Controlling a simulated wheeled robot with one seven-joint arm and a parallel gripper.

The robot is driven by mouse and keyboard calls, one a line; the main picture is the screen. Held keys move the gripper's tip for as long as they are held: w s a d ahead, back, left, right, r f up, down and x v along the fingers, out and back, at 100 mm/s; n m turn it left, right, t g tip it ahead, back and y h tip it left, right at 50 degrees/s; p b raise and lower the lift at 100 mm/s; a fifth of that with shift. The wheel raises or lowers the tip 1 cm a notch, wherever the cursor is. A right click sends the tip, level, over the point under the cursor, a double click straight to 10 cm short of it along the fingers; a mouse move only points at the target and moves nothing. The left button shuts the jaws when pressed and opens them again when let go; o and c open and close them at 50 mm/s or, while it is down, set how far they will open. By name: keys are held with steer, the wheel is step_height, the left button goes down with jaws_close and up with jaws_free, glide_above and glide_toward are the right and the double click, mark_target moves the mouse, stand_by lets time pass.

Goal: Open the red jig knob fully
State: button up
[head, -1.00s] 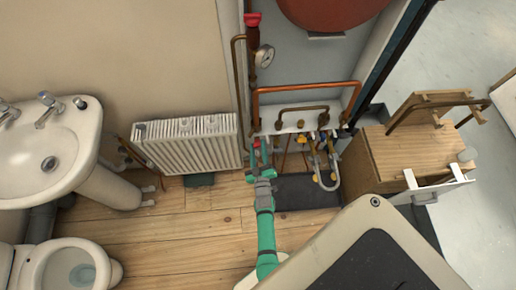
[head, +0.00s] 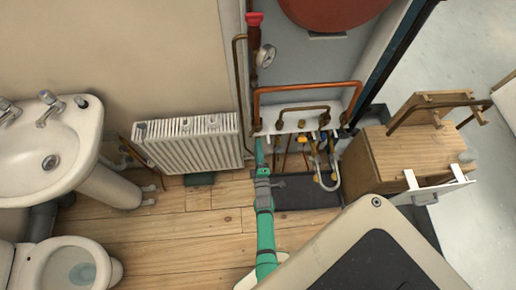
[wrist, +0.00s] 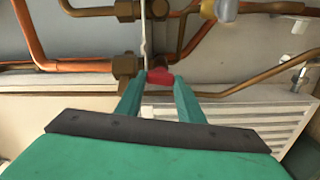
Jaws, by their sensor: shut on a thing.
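The red jig knob (wrist: 159,77) shows in the wrist view between the tips of my two green fingers, beside a brass fitting (wrist: 125,68) and a thin pale rod. My gripper (wrist: 160,86) is shut on the knob. In the head view my gripper (head: 260,152) reaches the left end of the pipe board, and its fingers line up one over the other. The knob is hidden there behind my gripper.
Copper pipes (head: 307,88) and hoses (head: 326,172) crowd the board to the right. A white radiator (head: 190,143) stands close on the left. A wooden box (head: 385,160) stands further right. A red-topped fitting (head: 254,20) and gauge (head: 266,56) sit above.

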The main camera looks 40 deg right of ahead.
steer(key=shift+f+n, duration=0.15)
steer(key=shift+n, duration=0.65)
steer(key=o, duration=1.1)
steer(key=shift+c, duration=0.2)
steer(key=shift+s, duration=0.1)
steer(key=v, duration=1)
steer(key=shift+s, duration=0.3)
steer(key=shift+a, duration=0.2)
